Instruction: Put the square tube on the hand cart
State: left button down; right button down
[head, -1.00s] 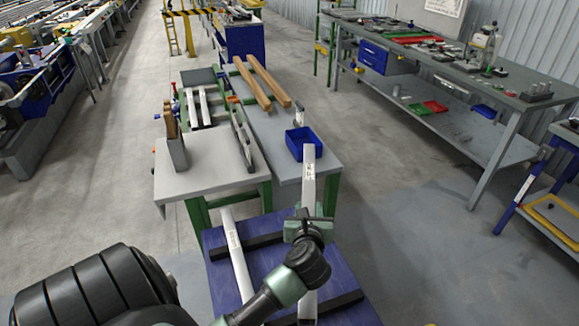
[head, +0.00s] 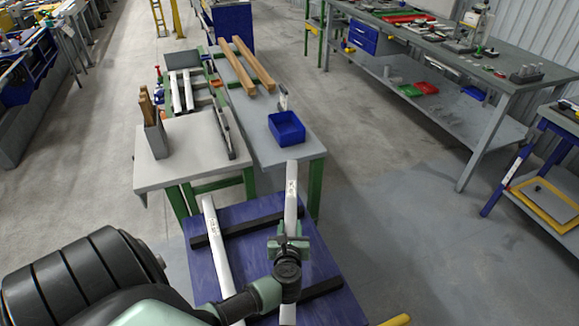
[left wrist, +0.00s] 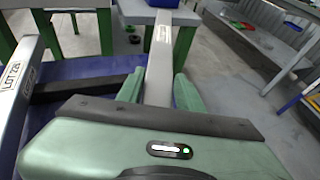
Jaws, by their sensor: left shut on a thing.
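The hand cart (head: 262,212) has a blue deck with two black crossbars and stands in front of the grey tables. A pale square tube (head: 291,185) lies lengthwise over the right part of the deck. My left gripper (head: 288,243) is shut on this tube; its far end points at the table. In the left wrist view the tube (left wrist: 158,70) runs out between the green fingers (left wrist: 158,92). Whether it touches the crossbars is hard to tell. A second pale tube (head: 213,228) lies across the crossbars on the left. My right gripper is out of view.
A grey table (head: 265,120) with a blue bin (head: 286,128) and wooden bars (head: 254,64) is just beyond the cart. A lighter grey table (head: 185,165) adjoins it. A long workbench (head: 470,75) stands at right. The floor right of the cart is clear.

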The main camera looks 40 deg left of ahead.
pick_arm(q)
notch_tip(320, 180, down, 2)
jog(key=shift+f, duration=0.1)
jog(key=shift+w+f+b, duration=0.1)
jog(key=shift+f+b, duration=0.25)
jog(key=shift+f, duration=1.4)
jog(key=shift+f, duration=0.1)
jog(key=c, duration=0.9)
grip_release()
